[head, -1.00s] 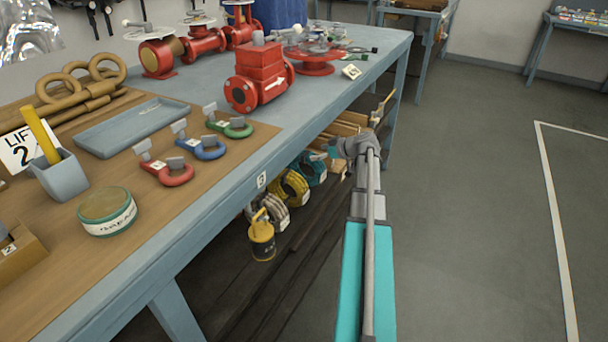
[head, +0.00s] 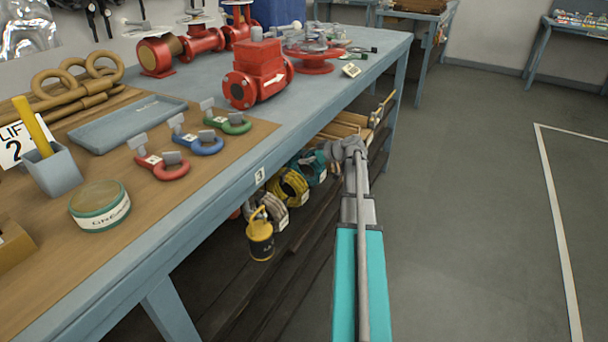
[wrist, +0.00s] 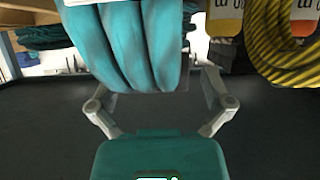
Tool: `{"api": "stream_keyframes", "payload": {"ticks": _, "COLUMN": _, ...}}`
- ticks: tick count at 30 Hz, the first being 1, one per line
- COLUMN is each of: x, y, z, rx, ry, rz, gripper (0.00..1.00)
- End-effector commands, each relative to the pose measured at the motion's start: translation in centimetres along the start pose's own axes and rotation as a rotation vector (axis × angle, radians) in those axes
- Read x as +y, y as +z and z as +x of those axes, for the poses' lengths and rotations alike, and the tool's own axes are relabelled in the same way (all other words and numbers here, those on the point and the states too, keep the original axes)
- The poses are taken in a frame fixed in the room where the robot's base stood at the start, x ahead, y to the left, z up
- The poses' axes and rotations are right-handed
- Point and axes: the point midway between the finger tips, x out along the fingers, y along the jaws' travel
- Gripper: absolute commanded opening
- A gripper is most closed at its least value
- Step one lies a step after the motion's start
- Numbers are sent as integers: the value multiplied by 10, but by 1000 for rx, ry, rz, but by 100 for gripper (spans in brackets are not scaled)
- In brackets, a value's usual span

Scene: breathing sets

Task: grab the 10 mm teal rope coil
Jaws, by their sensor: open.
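A teal rope coil (head: 317,172) hangs under the workbench, beyond a yellow coil. In the wrist view a teal coil (wrist: 125,40) fills the upper middle, with a white label partly cut off at the top. My gripper (head: 332,152) is at the right side of the teal coil in the head view and partly overlaps it. In the wrist view its open fingers stand left and right of the coil's lower part. I cannot tell whether they touch it. The rope's size marking cannot be read. More teal rope (wrist: 45,36) lies at the left in the wrist view.
A yellow-and-black coil (wrist: 278,50) with tags hangs close on the right in the wrist view. The yellow coil (head: 286,187) and a yellow padlock-like item (head: 260,240) are under the bench edge (head: 225,190). Open floor lies to the right.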

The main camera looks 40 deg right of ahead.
Motion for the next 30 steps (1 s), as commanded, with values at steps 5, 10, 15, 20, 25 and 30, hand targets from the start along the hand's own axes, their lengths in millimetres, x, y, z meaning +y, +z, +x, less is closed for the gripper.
{"api": "stream_keyframes", "payload": {"ticks": 5, "x": 0, "y": 0, "z": 9, "rx": 0, "ry": 0, "rz": 0, "gripper": 100}}
{"api": "stream_keyframes", "payload": {"ticks": 10, "x": 0, "y": -1, "z": 8, "rx": 0, "ry": 0, "rz": 0, "gripper": 100}}
{"api": "stream_keyframes", "payload": {"ticks": 15, "x": -1, "y": -1, "z": 9, "rx": 0, "ry": -1, "rz": 0, "gripper": 100}}
{"api": "stream_keyframes", "payload": {"ticks": 20, "x": -1, "y": -1, "z": 9, "rx": 0, "ry": -1, "rz": 0, "gripper": 100}}
{"api": "stream_keyframes", "payload": {"ticks": 25, "x": -1, "y": -1, "z": 9, "rx": 0, "ry": -1, "rz": 0, "gripper": 72}}
{"api": "stream_keyframes", "payload": {"ticks": 30, "x": -1, "y": -1, "z": 9, "rx": 0, "ry": -2, "rz": -1, "gripper": 41}}
